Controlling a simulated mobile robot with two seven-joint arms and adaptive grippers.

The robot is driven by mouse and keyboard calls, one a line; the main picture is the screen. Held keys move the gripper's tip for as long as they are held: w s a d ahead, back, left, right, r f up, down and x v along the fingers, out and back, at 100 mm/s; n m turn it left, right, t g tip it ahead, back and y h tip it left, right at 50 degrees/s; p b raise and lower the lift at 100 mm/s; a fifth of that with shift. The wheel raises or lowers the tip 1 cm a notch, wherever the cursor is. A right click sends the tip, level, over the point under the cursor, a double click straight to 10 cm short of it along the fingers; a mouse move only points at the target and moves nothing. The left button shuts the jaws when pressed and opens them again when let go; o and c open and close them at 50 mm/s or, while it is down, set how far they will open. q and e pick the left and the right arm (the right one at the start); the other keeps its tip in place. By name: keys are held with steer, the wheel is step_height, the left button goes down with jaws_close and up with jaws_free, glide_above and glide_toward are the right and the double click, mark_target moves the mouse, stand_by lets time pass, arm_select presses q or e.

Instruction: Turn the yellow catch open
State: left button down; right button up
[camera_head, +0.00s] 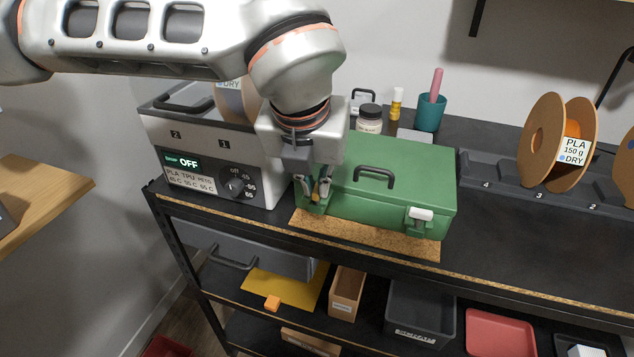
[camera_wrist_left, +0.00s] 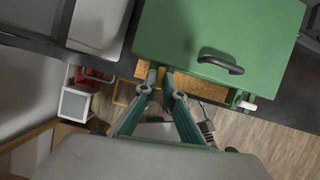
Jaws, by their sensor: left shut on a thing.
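A green box (camera_head: 395,175) with a dark top handle stands on a cork mat (camera_head: 370,235) on the dark bench; its lid looks closed. A white catch (camera_head: 420,214) sits on the right of its front face. My left gripper (camera_head: 316,197) points down at the front left of the box and covers that part in the head view. In the left wrist view, the fingertips of my left gripper (camera_wrist_left: 160,78) close on a small yellow piece, the yellow catch (camera_wrist_left: 161,72), at the box's front edge. How far it is turned is hard to see. My right gripper is not in view.
A dryer unit (camera_head: 215,150) reading OFF stands close on the left. A jar (camera_head: 370,117), a teal cup (camera_head: 430,112) and a spool (camera_head: 545,140) stand behind and to the right. Bins fill the shelf below.

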arm_select(q)
steer(key=shift+m, duration=0.5)
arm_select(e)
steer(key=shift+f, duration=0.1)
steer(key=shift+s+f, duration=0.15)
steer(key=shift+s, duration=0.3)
arm_select(q)
steer(key=c, duration=2.4)
jaws_free()
steer(key=shift+c, duration=0.2)
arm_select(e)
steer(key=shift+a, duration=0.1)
arm_select(q)
steer(key=shift+a+r, duration=0.1)
steer(key=shift+r, duration=0.1)
steer(key=v, duration=1.1)
steer(key=shift+a+r, duration=0.25)
steer(key=shift+r, duration=0.05)
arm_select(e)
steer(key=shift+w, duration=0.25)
